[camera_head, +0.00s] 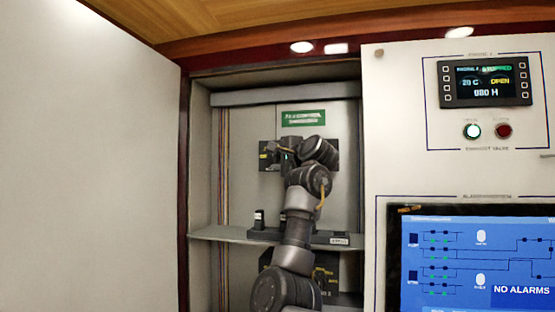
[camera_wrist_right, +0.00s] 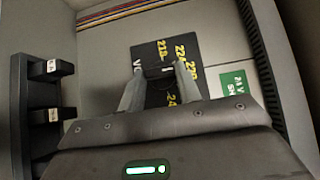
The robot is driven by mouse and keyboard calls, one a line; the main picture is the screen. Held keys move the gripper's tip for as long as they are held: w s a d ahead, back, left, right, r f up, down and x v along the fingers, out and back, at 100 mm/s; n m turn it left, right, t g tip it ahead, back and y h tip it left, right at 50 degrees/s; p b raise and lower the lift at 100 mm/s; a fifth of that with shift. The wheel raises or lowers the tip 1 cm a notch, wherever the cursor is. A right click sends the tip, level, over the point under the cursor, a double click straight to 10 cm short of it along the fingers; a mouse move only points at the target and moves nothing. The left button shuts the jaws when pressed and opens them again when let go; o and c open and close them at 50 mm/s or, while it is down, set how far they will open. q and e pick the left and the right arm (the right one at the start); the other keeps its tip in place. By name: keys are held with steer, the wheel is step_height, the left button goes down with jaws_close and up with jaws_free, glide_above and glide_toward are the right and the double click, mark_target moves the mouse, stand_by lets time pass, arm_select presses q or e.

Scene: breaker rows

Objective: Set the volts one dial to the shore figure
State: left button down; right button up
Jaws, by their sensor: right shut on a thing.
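The volts dial plate (camera_head: 266,162) is a dark panel on the back wall of the open cabinet, partly hidden by my right arm. In the right wrist view the plate (camera_wrist_right: 186,50) shows yellow figures, among them 218 and 224, and part of a white label starting "VO". My right gripper (camera_wrist_right: 156,72) is at the middle of the plate, its two fingers shut on the dial knob. The knob is mostly hidden between the fingers, so I cannot tell which figure it points to. In the head view the right gripper (camera_head: 284,152) is in front of the plate. My left gripper is not in view.
A green sign (camera_head: 304,118) is above the plate. A shelf (camera_head: 215,233) crosses the cabinet below, with a dark switch rail (camera_head: 325,238) on it. A white door or panel (camera_head: 90,160) fills the left. Displays, including a blue screen (camera_head: 470,265), are on the right panel.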

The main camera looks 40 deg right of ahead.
steer(key=n+g, duration=0.2)
steer(key=shift+r+g, duration=0.25)
steer(key=shift+g, duration=0.05)
steer(key=shift+w+r+n+g, duration=0.1)
steer(key=shift+n+g, duration=0.5)
steer(key=shift+g, duration=0.2)
steer(key=shift+w+r+n+g, duration=0.1)
steer(key=shift+n+g, duration=0.5)
steer(key=shift+g, duration=0.2)
steer(key=shift+a+h, duration=0.1)
steer(key=shift+h, duration=0.2)
steer(key=o, duration=1)
steer(key=shift+c, duration=0.2)
steer(key=shift+s, duration=0.1)
steer(key=shift+r, duration=0.1)
